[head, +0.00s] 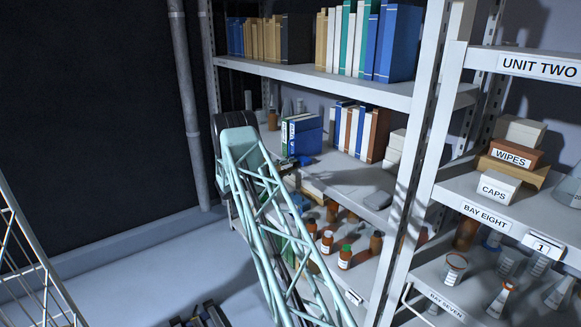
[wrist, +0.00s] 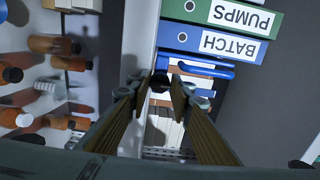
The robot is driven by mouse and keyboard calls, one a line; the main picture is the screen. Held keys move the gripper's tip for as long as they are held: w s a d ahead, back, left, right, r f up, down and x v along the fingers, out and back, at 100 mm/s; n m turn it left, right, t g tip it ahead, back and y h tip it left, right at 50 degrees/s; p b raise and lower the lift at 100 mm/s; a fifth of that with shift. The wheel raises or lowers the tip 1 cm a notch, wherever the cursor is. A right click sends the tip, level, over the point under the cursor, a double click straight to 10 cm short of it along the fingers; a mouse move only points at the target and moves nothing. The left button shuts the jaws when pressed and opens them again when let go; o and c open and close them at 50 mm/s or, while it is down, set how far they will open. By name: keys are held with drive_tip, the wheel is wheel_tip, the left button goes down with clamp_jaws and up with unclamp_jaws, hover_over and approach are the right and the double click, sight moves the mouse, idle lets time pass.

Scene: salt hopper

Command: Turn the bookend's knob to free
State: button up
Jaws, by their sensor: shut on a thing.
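In the wrist view, the fingers of my gripper (wrist: 161,92) stand on either side of a small dark knob (wrist: 160,80) and are shut on it. A blue bookend (wrist: 208,70) lies just beyond the fingertips, beside the blue binder marked BATCH (wrist: 215,42). The green binder marked PUMPS (wrist: 225,13) is next to that. In the head view, the binders (head: 303,136) stand on the middle shelf with the blue bookend (head: 304,160) at their foot. My arm hides much of my gripper there, and the knob is not clear. The knob's setting cannot be read.
Brown bottles (head: 345,257) crowd the lower shelf, and some show at the left of the wrist view (wrist: 50,45). More books (head: 359,132) stand right of the binders. A rack upright (head: 412,170) stands to the right.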

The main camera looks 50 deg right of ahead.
drive_tip(key=o, duration=0.8)
drive_tip(key=shift+o, duration=0.2)
drive_tip(key=v, duration=1.2)
idle(0.5)
